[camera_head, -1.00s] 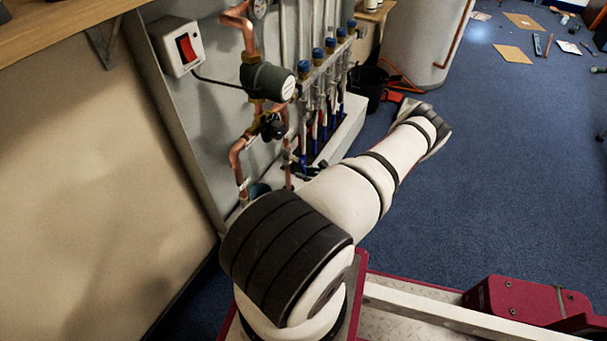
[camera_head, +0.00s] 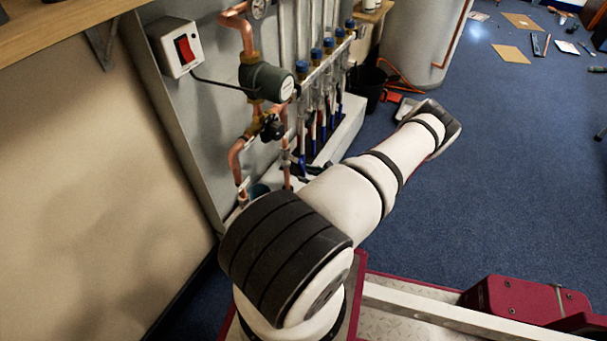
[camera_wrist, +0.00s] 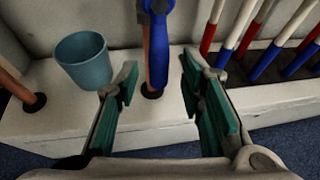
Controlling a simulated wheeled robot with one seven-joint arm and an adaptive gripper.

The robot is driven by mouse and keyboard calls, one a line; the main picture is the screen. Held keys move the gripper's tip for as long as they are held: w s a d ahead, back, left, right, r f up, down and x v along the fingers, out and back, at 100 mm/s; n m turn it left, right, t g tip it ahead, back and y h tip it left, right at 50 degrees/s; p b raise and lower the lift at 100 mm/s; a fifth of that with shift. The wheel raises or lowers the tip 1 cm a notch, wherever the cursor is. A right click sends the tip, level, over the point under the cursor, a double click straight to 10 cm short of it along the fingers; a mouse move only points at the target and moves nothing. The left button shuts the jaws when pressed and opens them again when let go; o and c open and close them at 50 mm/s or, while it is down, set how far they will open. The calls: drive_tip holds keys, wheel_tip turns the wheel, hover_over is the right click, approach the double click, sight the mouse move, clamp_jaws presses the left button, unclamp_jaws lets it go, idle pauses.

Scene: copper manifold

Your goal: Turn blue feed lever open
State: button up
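The blue lever (camera_wrist: 158,50) hangs nearly upright in the wrist view, its upper end cut off by the frame's top edge. My gripper (camera_wrist: 160,68) is open, with its two green-padded fingers on either side of the lever in the picture. Gaps show between the lever and both pads, and I see no contact. I cannot tell how deep the lever sits between the fingers. In the head view my arm hides most of the gripper, and I cannot make out the lever for sure.
A teal cup (camera_wrist: 83,61) stands on the white ledge (camera_wrist: 60,130), left of my gripper. Pipes with red, white and blue sleeves (camera_wrist: 235,35) stand close on the right. The head view shows a grey-green meter (camera_head: 267,82) and a red switch (camera_head: 185,50). Open blue carpet (camera_head: 510,170) lies right.

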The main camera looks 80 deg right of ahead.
drive_tip(key=v, duration=0.9)
drive_tip(key=shift+r, duration=0.1)
